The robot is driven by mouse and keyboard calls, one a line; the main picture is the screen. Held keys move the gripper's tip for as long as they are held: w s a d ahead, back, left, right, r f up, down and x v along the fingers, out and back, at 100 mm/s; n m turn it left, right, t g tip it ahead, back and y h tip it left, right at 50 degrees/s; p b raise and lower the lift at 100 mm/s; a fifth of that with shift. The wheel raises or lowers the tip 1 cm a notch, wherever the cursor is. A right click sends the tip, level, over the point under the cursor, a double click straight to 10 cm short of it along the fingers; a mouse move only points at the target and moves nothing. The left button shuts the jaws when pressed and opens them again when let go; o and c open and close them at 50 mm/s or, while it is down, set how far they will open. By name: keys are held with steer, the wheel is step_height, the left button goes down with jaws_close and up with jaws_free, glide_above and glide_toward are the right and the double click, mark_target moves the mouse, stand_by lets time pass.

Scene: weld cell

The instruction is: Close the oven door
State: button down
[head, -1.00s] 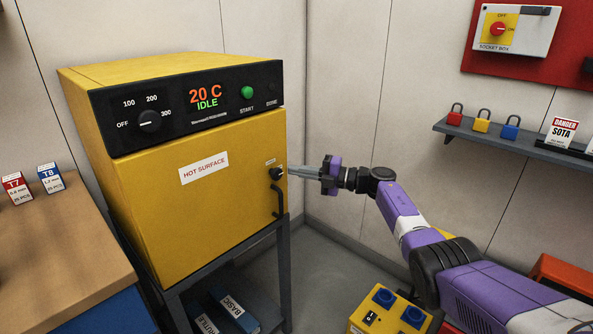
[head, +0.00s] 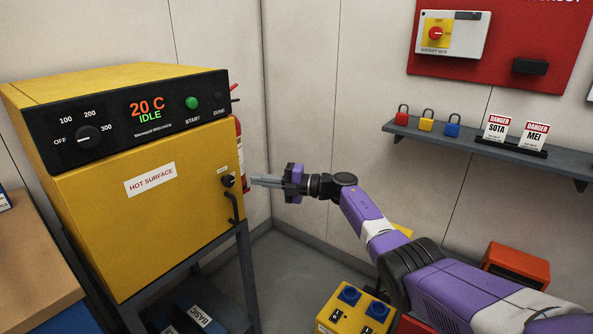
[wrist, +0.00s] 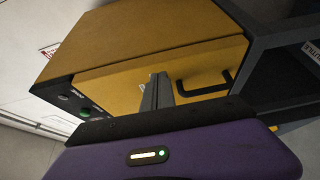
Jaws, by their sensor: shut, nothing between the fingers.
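The yellow oven (head: 40,95) stands on a dark stand at the left in the head view. Its door (head: 150,235) carries a "HOT SURFACE" label and appears to lie flush under the black control panel (head: 130,118). A black latch knob (head: 229,180) and a dark bar handle (head: 235,207) sit at the door's right edge. My gripper (head: 254,180) is shut and empty, with its tips just right of the oven's edge at knob height, apart from the knob. In the wrist view, the grey fingers (wrist: 156,95) point toward the door (wrist: 125,88) and handle (wrist: 205,88).
A red fire extinguisher (head: 240,150) hangs behind the oven's right side. A wooden-topped bench (head: 35,265) is at the left. A yellow box (head: 340,312) with blue sockets stands low near my arm. A grey shelf (head: 470,148) with padlocks is on the right wall.

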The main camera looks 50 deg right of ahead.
steer(key=s+d+b, duration=0.2)
steer(key=d+b, duration=0.7)
steer(key=shift+s+d+f+b, duration=0.15)
steer(key=shift+d+f+b, duration=0.05)
steer(key=shift+d+b, duration=0.15)
steer(key=shift+d, duration=0.1)
